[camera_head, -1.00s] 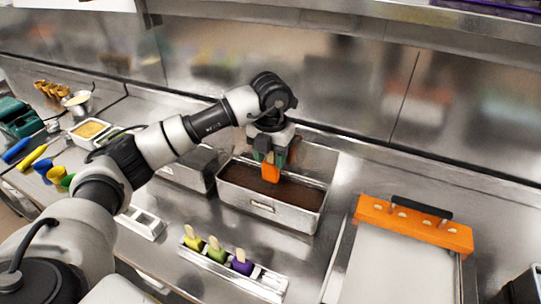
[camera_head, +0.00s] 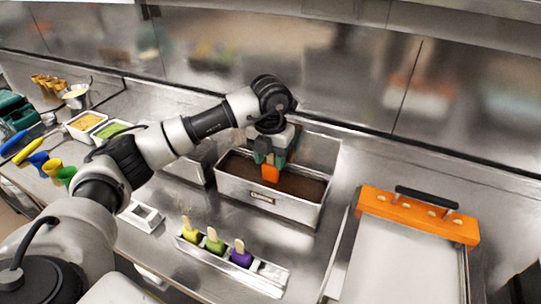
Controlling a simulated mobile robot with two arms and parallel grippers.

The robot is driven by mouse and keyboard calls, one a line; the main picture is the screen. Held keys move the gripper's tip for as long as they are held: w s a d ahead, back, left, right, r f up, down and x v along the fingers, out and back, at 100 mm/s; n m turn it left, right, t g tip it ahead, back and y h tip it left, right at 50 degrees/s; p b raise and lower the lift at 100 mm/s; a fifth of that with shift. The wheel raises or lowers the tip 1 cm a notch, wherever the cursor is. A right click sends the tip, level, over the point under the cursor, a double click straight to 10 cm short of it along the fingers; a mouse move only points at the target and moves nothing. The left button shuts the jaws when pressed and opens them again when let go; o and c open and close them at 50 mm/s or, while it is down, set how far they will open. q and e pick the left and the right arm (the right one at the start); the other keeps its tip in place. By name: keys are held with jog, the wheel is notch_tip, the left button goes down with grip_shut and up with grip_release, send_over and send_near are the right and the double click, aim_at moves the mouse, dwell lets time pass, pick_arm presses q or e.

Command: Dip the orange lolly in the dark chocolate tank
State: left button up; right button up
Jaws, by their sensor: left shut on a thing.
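The dark chocolate tank (camera_head: 262,197) is an open steel box with dark brown contents, at the middle of the counter. My left gripper (camera_head: 270,164) is over the tank, pointing down, shut on the orange lolly (camera_head: 270,174). The lolly's stick is hidden between the fingers. My right gripper is not in view.
A steel holder (camera_head: 266,277) in front carries a yellow lolly (camera_head: 190,233), a green lolly (camera_head: 214,243) and a purple lolly (camera_head: 240,256). An orange rack with a black handle (camera_head: 418,215) stands at right on a pale tray. Another steel container (camera_head: 185,168) adjoins the tank's left side.

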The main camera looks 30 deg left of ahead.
pick_arm(q)
jog(key=shift+f+b, duration=1.4)
jog(key=shift+f, duration=0.7)
jog(key=shift+r, duration=0.1)
dwell(0.4)
jog(key=shift+r+p, duration=2.35)
jog(key=shift+r, duration=1.5)
jog(key=shift+r, duration=0.1)
jog(key=shift+r+p, duration=1.6)
jog(key=shift+r, duration=0.85)
jog(key=shift+f, duration=0.15)
